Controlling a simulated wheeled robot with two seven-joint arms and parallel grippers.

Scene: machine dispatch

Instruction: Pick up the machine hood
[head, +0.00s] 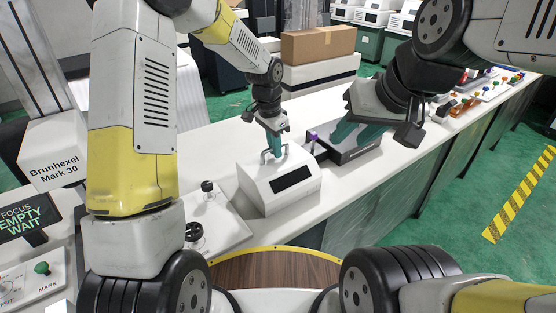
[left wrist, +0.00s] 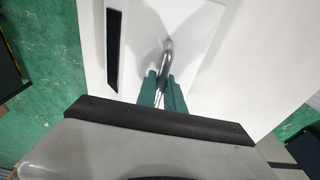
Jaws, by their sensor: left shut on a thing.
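The machine hood (head: 262,192) is a white box with a sloped front, a dark window and a metal loop handle on top. It is at the white counter, in the middle of the head view. My left gripper (head: 275,155) points down from above and is shut on the handle. In the left wrist view, the teal fingers (left wrist: 161,92) close on the metal handle (left wrist: 167,55), with the white hood top (left wrist: 190,25) beyond. I cannot tell whether the hood's base touches the counter. My right gripper (head: 357,133) appears open, above a dark low box, away from the hood.
The dark low box (head: 352,153) and a purple-topped item (head: 312,137) stand right of the hood. A panel with black knobs (head: 207,187) is to its left. A cardboard box (head: 318,44) stands behind. Small coloured parts (head: 465,103) lie along the counter at far right.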

